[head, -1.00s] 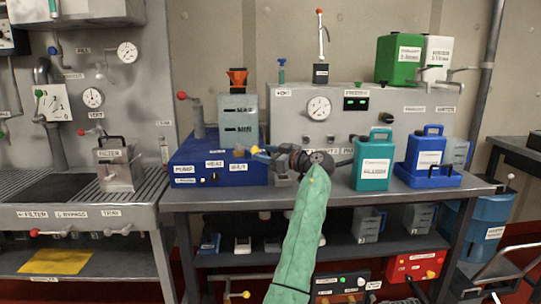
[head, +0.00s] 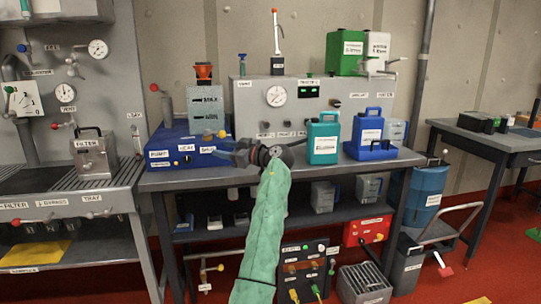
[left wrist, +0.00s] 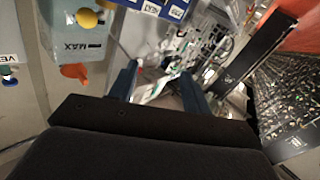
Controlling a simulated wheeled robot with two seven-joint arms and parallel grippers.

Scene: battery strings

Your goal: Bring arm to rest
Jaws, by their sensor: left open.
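My left arm, in a green sleeve, reaches up the middle of the head view. Its gripper (head: 238,152) is raised in front of the bench, at the height of the bench top, and points left toward the blue unit (head: 190,150). In the left wrist view the two blue fingers (left wrist: 158,85) stand apart with nothing held between them. I cannot tell from the head view how far the gripper is from the bench. My right gripper is not in view.
The bench (head: 290,176) carries a grey gauge panel (head: 255,115), a teal canister (head: 323,140) and a blue canister (head: 367,132) right of my gripper. A steel filter station (head: 70,205) stands left. A side table (head: 490,138) stands right, with open red floor before it.

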